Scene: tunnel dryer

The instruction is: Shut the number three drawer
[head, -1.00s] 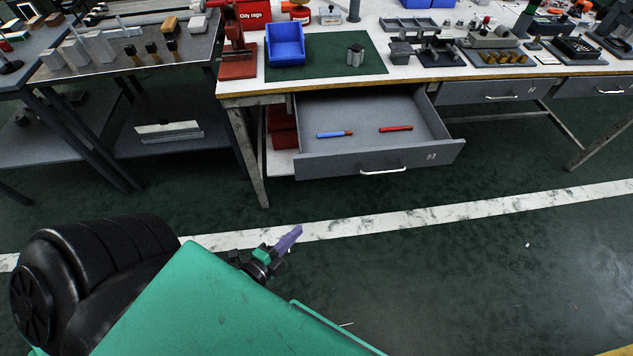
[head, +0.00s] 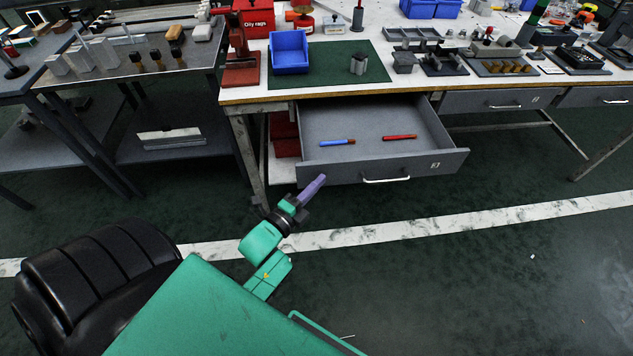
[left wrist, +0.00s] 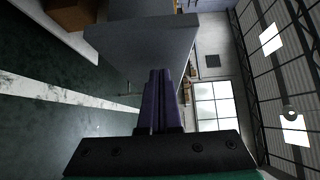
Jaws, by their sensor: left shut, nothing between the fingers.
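The grey drawer (head: 340,173) under the white bench is pulled well out, with a pale handle (head: 386,180) and a small label, apparently 3, on its front. A blue-handled tool (head: 337,142) and a red one (head: 399,138) lie inside. My left gripper (head: 318,182) has purple fingers, shut and empty, and points at the drawer's left front corner; a gap or touch cannot be told. In the left wrist view the fingers (left wrist: 157,85) point toward a grey drawer panel (left wrist: 140,50). My right gripper is not in view.
The bench (head: 300,92) carries a blue bin (head: 288,50), a green mat (head: 340,75) and several fixtures. Two other drawers to the right are shut. A table leg (head: 245,160) stands left of the open drawer. The floor in front is clear.

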